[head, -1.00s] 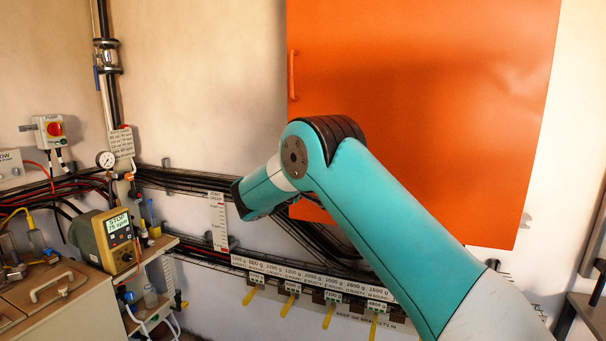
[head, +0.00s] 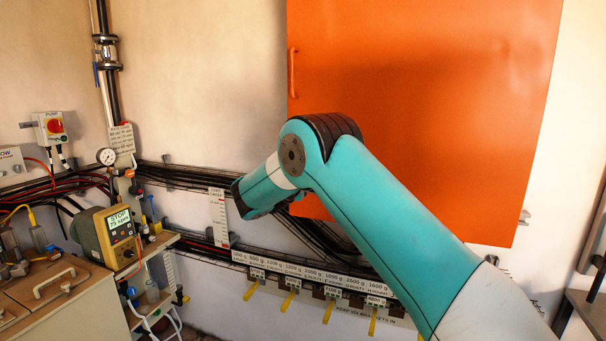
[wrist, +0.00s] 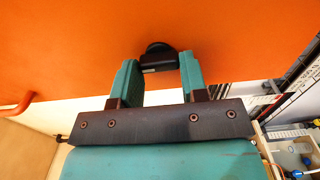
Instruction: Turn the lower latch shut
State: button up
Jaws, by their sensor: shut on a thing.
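The lower latch (wrist: 155,50) is a black rounded knob with a blocky grip on the orange cabinet door (head: 420,90). In the wrist view it sits between the fingertips of my gripper (wrist: 158,70). The two teal fingers are on either side of it, shut on it. The fingers hide part of its sides, and its exact turn angle is hard to tell.
An orange door handle (head: 292,73) is on the door's left side. Black cables (head: 185,178) run along the wall below. Labelled yellow-handled tools (head: 289,300) hang on a rail under the arm. A pump (head: 112,235) stands at the left.

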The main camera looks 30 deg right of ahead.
jog(key=o, duration=0.9)
jog(key=shift+a, duration=0.1)
jog(key=b+v, duration=0.7)
jog(key=v, duration=1)
jog(key=shift+s+a, duration=0.1)
jog(key=shift+a, duration=0.05)
jog(key=shift+f, duration=0.1)
